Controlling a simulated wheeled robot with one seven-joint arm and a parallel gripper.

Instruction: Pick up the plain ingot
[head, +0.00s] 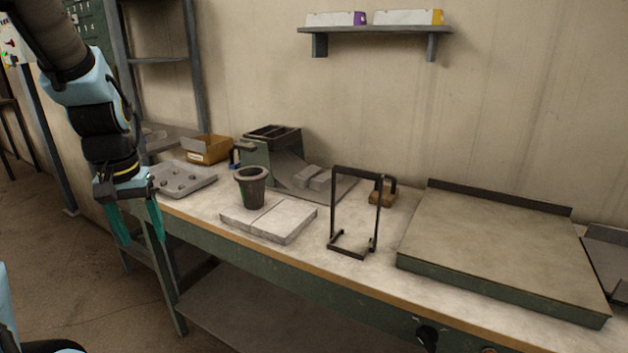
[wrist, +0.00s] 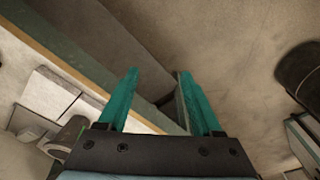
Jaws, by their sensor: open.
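Two light grey blocks, which look like ingots, (head: 318,179) lie side by side on a dark grey plate (head: 343,190) in front of the green box, in the head view. I cannot tell which of them is the plain one. My gripper (head: 140,228) hangs at the left, off the front edge of the workbench and well away from the blocks. It points down, with its teal fingers apart and nothing between them. The wrist view shows the open fingers (wrist: 158,75) over the bench's edge and the floor; no ingot can be made out there.
A dark crucible (head: 251,190) stands on pale slabs (head: 285,225) between my gripper and the blocks. A black upright frame (head: 334,215), a wooden block with a handle (head: 382,197) and a large green-edged tray (head: 490,245) are to the right. A grey mould tray (head: 198,183) and cardboard box (head: 208,150) are left.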

